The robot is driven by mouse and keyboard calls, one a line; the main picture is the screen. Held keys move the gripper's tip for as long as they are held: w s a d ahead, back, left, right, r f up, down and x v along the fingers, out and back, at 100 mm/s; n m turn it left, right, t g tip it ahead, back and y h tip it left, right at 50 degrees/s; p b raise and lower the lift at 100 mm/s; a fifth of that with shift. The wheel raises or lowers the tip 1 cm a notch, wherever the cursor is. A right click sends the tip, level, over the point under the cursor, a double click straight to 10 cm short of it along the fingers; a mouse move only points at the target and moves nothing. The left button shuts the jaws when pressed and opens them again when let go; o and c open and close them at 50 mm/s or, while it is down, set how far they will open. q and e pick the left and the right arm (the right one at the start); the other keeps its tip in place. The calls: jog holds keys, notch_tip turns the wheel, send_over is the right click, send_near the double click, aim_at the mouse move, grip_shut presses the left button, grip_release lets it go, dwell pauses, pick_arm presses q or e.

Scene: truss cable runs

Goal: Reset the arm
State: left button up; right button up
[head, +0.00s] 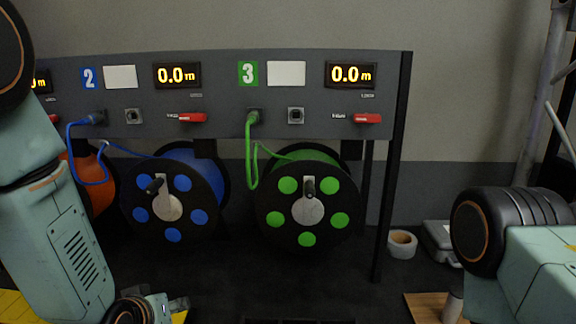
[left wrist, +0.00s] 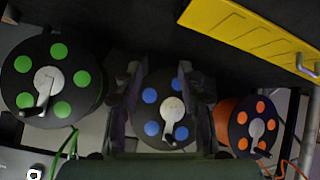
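My left arm comes in from the left in the head view and bends down out of the bottom edge. In the left wrist view my left gripper (left wrist: 162,85) has its dark fingers apart, with nothing held between them. The blue reel (left wrist: 150,96) shows beyond and between the fingers. My right arm comes in at the lower right of the head view; its gripper is outside the picture.
A grey panel (head: 222,70) carries displays reading 0.0 m and red levers. Below it hang a green reel (head: 334,195), a blue reel (head: 204,172) and an orange reel (head: 100,200). A tape roll (head: 402,244) and grey case (head: 437,238) sit right. A yellow piece (left wrist: 245,28) shows above.

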pick_arm(q)
jog(key=s+f+m+g+b, duration=0.3)
jog(key=s+f+g+b, duration=0.6)
jog(key=s+f, duration=2.1)
jog(key=shift+s+f+g, duration=0.4)
jog(key=shift+s, duration=0.8)
